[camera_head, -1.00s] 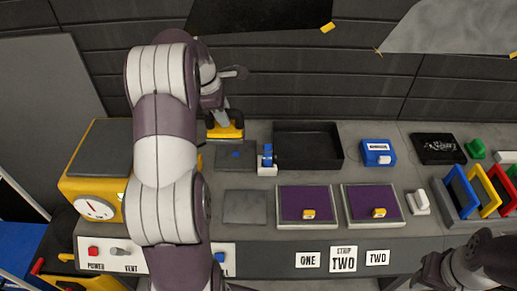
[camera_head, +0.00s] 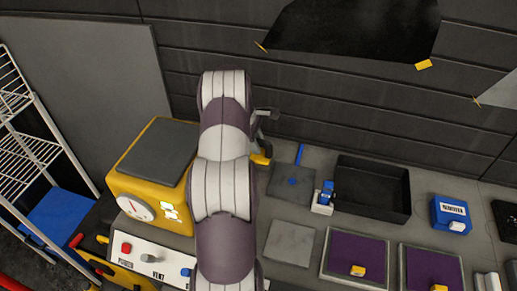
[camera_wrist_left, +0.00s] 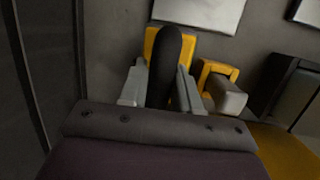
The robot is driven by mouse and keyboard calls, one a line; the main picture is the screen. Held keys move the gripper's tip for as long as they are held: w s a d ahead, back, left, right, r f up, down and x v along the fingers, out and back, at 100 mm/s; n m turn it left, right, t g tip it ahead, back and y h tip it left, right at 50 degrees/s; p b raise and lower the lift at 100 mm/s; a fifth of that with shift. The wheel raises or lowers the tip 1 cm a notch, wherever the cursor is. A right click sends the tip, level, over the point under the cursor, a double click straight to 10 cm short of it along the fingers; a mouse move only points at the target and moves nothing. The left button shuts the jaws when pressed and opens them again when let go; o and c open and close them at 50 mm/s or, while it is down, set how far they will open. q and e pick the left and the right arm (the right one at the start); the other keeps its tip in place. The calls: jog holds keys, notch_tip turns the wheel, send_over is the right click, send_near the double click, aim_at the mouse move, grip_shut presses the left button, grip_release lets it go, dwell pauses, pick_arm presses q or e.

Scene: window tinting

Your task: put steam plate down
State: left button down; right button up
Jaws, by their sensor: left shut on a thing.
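The steam plate appears to be the yellow piece with a black handle. In the left wrist view, its black handle (camera_wrist_left: 164,62) stands between the grey fingers of my left gripper (camera_wrist_left: 160,88), which is shut on it. The yellow body (camera_wrist_left: 191,45) shows behind the fingers. In the head view, a small part of the yellow plate (camera_head: 261,158) shows beside my left arm, at the back of the bench. My arm hides most of it, and its contact with the bench cannot be told. My right gripper is out of view.
A yellow machine (camera_head: 132,183) with a dial stands left of my arm. A flat dark pad (camera_head: 284,193), a grey plate (camera_head: 290,244), a black tray (camera_head: 390,190) and purple panels (camera_head: 345,254) lie to the right. A control strip (camera_head: 145,259) is in front.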

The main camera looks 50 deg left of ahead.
pick_arm(q)
jog(key=f, duration=0.1)
jog(key=f+p, duration=0.1)
jog(key=f, duration=0.1)
jog(key=shift+s+d+f, duration=0.1)
jog(key=shift+d+f, duration=0.05)
jog(key=shift+d, duration=0.05)
jog(key=shift+a+f, duration=0.15)
jog(key=shift+f, duration=0.15)
jog(key=c, duration=0.8)
grip_release()
